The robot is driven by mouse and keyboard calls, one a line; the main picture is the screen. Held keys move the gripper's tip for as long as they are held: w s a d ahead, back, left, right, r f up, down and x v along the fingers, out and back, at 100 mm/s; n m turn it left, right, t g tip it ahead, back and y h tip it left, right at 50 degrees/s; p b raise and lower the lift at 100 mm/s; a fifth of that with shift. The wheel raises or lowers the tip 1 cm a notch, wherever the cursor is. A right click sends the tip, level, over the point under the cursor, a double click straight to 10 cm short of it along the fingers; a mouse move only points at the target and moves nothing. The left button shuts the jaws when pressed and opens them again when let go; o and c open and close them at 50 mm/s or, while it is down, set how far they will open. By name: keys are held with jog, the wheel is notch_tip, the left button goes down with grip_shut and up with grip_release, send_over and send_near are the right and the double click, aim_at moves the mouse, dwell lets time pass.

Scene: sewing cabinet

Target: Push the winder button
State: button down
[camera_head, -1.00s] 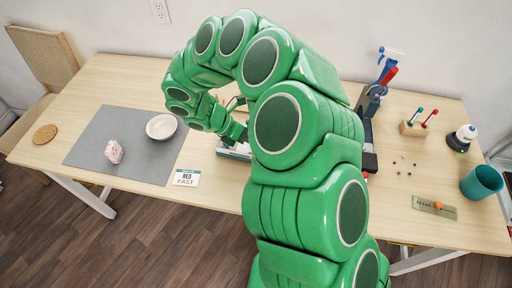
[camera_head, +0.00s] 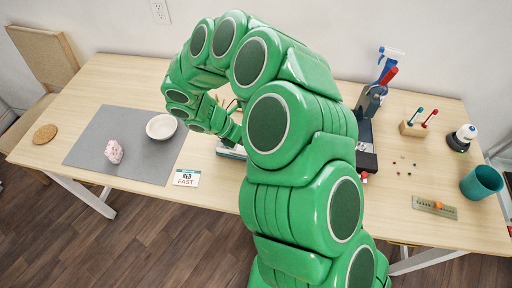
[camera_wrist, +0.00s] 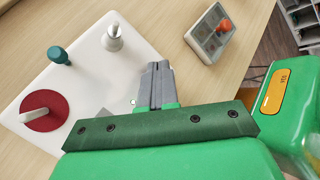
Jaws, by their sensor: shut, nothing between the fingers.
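In the wrist view a white board (camera_wrist: 88,50) carries a teal knob (camera_wrist: 60,56), a pale metal spindle (camera_wrist: 113,38) and a red disc (camera_wrist: 50,108) with a white lever. I cannot tell which part is the winder button. My gripper (camera_wrist: 156,68) has its grey fingers together and empty, over or beside the board's right edge; contact is unclear. In the head view my green arm hides most of the board (camera_head: 231,152) and the fingers.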

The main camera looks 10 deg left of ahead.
jog(key=shift+f, duration=0.15)
dwell(0.4)
jog(key=shift+r, duration=0.6)
jog(key=shift+r, duration=3)
dwell(1.0)
